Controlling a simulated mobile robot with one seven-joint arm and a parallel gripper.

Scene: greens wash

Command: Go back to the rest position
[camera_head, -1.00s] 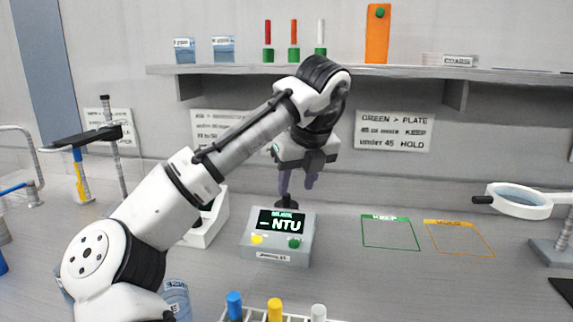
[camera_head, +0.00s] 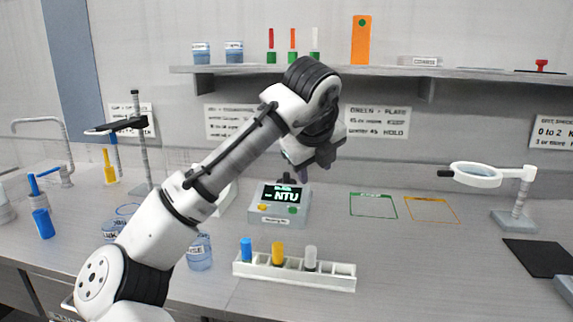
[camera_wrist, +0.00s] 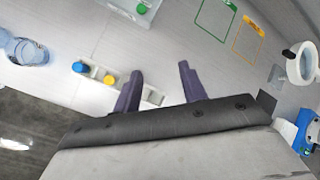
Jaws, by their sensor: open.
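My arm is bent, reaching up from the lower left. In the head view the fingers are small and partly hidden by the wrist.
A white rack (camera_head: 330,278) with blue, yellow and white-capped vials stands at the counter front. Green (camera_head: 373,206) and orange (camera_head: 431,210) outlined squares are empty. A magnifier (camera_head: 476,175) stands at right. A shelf (camera_head: 400,70) runs above. Beakers (camera_head: 199,252) stand beside my arm.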

